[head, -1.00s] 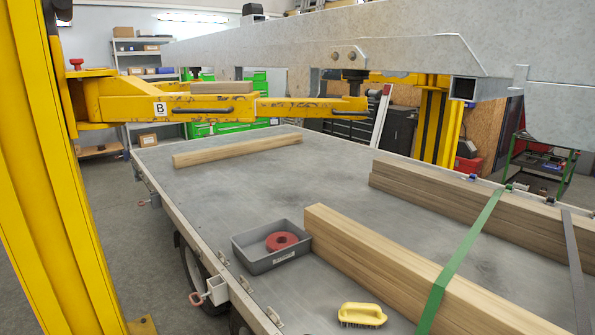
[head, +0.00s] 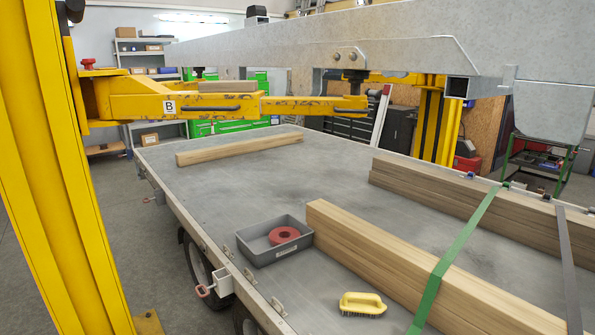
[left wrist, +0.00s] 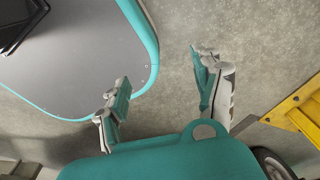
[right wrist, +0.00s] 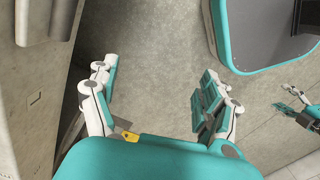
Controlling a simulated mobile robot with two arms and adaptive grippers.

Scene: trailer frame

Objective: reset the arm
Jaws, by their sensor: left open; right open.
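A yellow lift arm (head: 140,108) marked B reaches right from the yellow post (head: 40,160) in the head view. Its outer end (head: 340,103) is over the far part of the trailer bed, below the grey steel beam (head: 300,52). A dark pad (head: 354,76) sits between that end and the beam; I cannot tell whether it touches. A red knob (head: 88,63) tops the arm's post end. My left gripper (left wrist: 161,72) is open and empty above the floor. My right gripper (right wrist: 154,73) is open and empty above the floor. Neither shows in the head view.
The trailer bed (head: 250,185) carries a loose plank (head: 240,149), strapped timber (head: 420,260), a grey tray (head: 268,257) with a red roll (head: 284,235), and a yellow brush (head: 362,303). A yellow part (left wrist: 298,115) and a wheel (left wrist: 272,162) are close right of my left gripper.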

